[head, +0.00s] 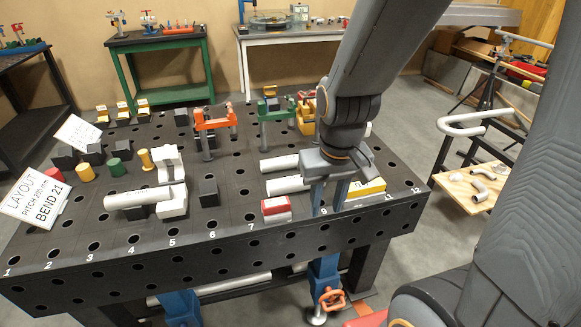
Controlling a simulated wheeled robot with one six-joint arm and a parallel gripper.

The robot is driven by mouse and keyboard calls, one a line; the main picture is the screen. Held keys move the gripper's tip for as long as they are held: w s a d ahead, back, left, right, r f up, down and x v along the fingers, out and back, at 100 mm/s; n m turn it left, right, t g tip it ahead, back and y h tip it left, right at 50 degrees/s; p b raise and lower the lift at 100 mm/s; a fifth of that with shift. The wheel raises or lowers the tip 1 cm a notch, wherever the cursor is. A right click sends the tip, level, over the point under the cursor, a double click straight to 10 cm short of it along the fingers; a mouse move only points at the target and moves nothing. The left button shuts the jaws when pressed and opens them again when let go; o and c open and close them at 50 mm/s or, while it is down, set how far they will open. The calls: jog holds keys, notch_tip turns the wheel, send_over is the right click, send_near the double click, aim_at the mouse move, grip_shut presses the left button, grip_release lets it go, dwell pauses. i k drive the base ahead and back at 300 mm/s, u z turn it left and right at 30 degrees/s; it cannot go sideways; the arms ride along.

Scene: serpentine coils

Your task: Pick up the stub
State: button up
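Short pale grey pipe pieces lie on the black perforated table (230,228); I cannot tell for sure which one is the stub. A near piece (287,185) lies just left of my gripper, and a farther piece (279,163) lies behind it. Their right ends run toward or behind my gripper. Another pipe (138,198) rests at a white block on the left. My gripper (328,201) points down over the right part of the table, its two fingers apart with a gap between them. Nothing shows clearly held. Whether the fingertips touch the table is unclear.
Orange (215,122) and green (275,114) clamps stand behind. A black block (208,192) stands farther left. The table's front middle is clear.

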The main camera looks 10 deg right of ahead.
aim_at(278, 163)
jog(key=z, duration=2.75)
jog(key=k, duration=1.15)
jog(key=u, duration=1.1)
jog(key=i, duration=1)
jog(key=u, duration=0.05)
